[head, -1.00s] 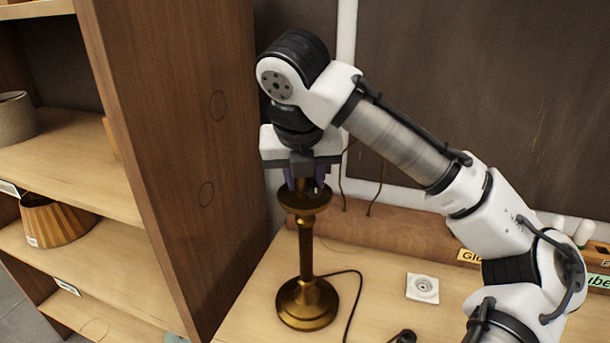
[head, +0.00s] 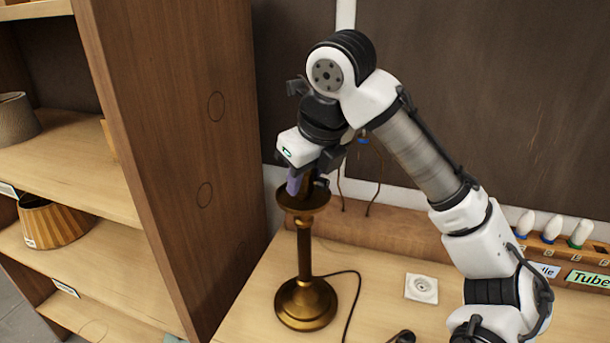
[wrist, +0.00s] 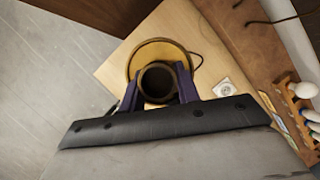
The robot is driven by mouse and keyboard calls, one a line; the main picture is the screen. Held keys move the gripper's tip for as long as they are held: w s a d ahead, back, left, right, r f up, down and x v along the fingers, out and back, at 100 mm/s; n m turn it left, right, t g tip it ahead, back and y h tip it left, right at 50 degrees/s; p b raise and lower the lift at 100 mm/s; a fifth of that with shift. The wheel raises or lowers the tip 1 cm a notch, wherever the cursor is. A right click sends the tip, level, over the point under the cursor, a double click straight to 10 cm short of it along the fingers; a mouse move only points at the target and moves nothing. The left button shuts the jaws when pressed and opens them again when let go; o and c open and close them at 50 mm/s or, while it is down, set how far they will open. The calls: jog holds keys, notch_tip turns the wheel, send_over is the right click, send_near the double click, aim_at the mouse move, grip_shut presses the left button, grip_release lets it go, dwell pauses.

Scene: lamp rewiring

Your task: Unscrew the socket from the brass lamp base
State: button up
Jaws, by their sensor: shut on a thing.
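The brass lamp base (head: 305,262) stands upright on the wooden bench, with a round foot and a wide dish at its top. My gripper (head: 306,186) is above the dish, pointing down. Its purple fingers are shut on the socket (wrist: 144,82), a dark, hollow cylinder seen from above in the wrist view, with one finger on each side. The brass dish (wrist: 136,62) shows behind the socket there. The socket's lower end is hidden, so I cannot tell whether it touches the base.
A dark cord (head: 353,300) runs along the bench from the lamp. A small white square fitting (head: 422,288) lies to its right. Several bulbs (head: 551,228) stand in a rack at the back right. A tall wooden shelf (head: 180,150) with lampshades stands close on the left.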

jog(key=o, duration=1.4)
